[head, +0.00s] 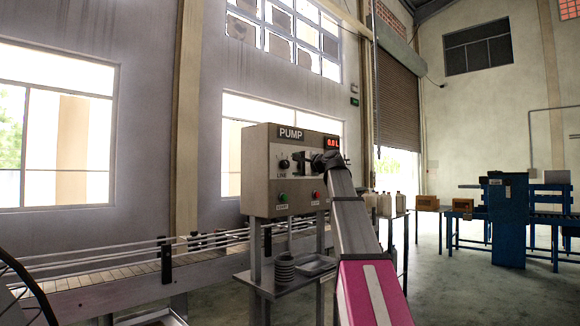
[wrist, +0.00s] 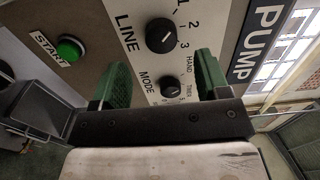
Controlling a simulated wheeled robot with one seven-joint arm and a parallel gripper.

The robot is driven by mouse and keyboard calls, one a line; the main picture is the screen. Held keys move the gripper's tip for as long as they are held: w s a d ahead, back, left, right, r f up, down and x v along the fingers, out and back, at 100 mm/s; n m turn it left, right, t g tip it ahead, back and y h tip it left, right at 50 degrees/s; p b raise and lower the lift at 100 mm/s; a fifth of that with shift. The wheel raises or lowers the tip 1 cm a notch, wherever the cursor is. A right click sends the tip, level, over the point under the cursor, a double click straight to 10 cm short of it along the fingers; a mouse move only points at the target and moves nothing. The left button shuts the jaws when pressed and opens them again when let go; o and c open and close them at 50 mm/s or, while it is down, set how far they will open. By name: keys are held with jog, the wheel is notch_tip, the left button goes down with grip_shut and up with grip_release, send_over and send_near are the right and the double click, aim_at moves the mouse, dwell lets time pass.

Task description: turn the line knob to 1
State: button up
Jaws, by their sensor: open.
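The line knob (wrist: 160,36) is a black round knob on the pale panel, with the numbers 1, 2 and 3 beside it. A faint mark on it appears to face the 3 side, but it is too small to be sure. The line knob also shows at the left of the pump box in the head view (head: 284,164). My gripper (wrist: 162,64) is open and empty, its two green fingers apart. In the wrist view the line knob lies beyond the fingertips. The mode knob (wrist: 171,88) shows between the fingers. In the head view my gripper (head: 300,157) is in front of the panel.
The pump box (head: 258,190) has a green start button (head: 283,198), a red button (head: 317,195) and a red display (head: 332,142) reading about 0.0 L. A conveyor (head: 120,280) runs at left.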

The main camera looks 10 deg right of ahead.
jog(key=shift+v, duration=2.35)
jog(key=s+a+f+n+g+h, duration=0.2)
jog(key=a+f+g+h, duration=0.15)
jog(key=f, duration=2.05)
jog(key=s+a+f+n+g+h, duration=0.15)
jog(key=f+g, duration=0.25)
jog(key=f, duration=2)
jog(key=s+f+n+g+h, duration=0.2)
jog(key=s+f+n+g, duration=0.1)
jog(key=s+f, duration=0.9)
jog(key=s+a+f+n+g+h, duration=0.1)
jog(key=s+f+n+g+h, duration=0.2)
jog(key=s+f, duration=1)
notch_tip(320, 180, down, 7)
jog(key=shift+f+n+g+h, duration=0.1)
jog(key=shift+n+g+h, duration=0.2)
jog(key=shift+n+g, duration=0.25)
jog(key=shift+w+a, duration=0.1)
